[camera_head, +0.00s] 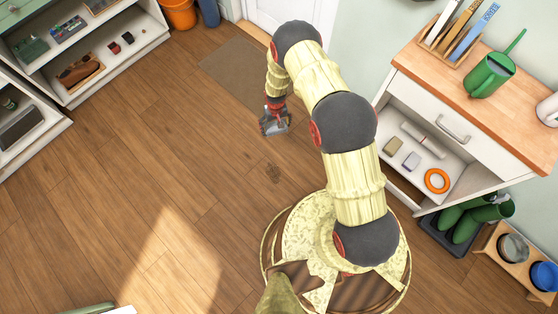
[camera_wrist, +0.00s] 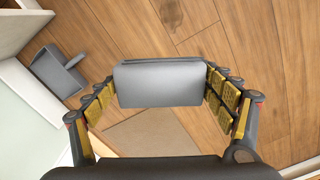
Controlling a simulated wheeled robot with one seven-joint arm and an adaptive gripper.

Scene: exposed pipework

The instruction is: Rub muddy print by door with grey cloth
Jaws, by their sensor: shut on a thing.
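My gripper (camera_head: 275,124) is low over the wooden floor, near the front corner of the doormat. In the wrist view my gripper (camera_wrist: 163,95) has its fingers on both sides of a flat grey cloth (camera_wrist: 160,84), which it holds folded like a pad. A brown muddy print (camera_head: 273,173) lies on the floor, nearer my base than the gripper and apart from it. A dark brown mark, likely the same print, shows at the top of the wrist view (camera_wrist: 171,12). The white door (camera_head: 285,14) is at the top of the head view.
A brown doormat (camera_head: 225,72) lies before the door. An orange bucket (camera_head: 179,13) stands at the top left. Shelves (camera_head: 75,95) line the left. A wooden-topped cabinet (camera_head: 510,120) with an open lower shelf and green boots (camera_head: 475,219) are at right. The middle floor is clear.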

